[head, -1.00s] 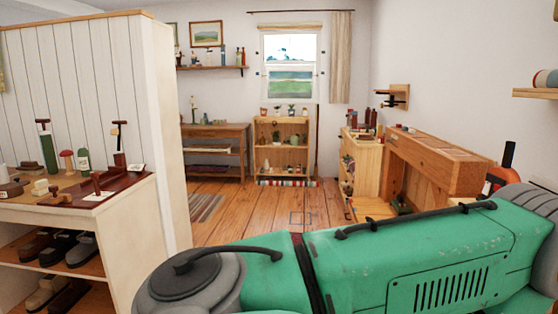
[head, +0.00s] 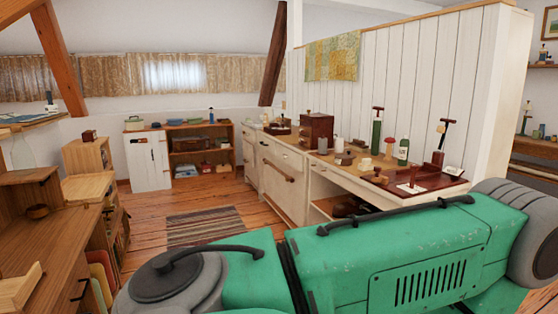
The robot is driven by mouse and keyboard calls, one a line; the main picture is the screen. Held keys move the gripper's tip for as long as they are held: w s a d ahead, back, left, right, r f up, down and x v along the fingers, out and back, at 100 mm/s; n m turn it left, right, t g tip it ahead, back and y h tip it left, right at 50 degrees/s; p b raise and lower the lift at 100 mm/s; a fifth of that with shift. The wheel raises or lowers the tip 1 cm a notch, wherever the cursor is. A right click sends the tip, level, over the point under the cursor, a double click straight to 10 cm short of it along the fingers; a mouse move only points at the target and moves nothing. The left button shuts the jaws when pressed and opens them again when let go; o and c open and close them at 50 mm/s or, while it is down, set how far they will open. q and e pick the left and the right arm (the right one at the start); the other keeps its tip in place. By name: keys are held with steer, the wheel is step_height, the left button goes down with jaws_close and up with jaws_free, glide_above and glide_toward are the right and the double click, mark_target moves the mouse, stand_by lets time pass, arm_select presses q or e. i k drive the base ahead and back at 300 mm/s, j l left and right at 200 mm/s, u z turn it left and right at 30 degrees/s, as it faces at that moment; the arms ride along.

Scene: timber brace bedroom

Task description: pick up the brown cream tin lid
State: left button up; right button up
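I cannot pick out the brown cream tin lid for certain. Several small brown and cream items stand on the long cream counter (head: 283,170), among them a low dark brown item (head: 344,159) near the middle. They are too small to tell which, if any, is the lid. Neither of my grippers shows in the head view.
The counter runs along a white panelled partition (head: 400,90). On it are a dark wooden box (head: 316,130), a green bottle (head: 403,151) and a dark red tray (head: 440,184). A striped rug (head: 204,226) lies on open floor. Wooden furniture (head: 45,235) stands at left.

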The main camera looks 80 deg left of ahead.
mark_target(341, 159)
steer(key=u, duration=2.05)
steer(key=i+j+u, duration=0.3)
steer(key=i, duration=0.75)
steer(key=i+u, duration=0.35)
steer(key=i, duration=0.7)
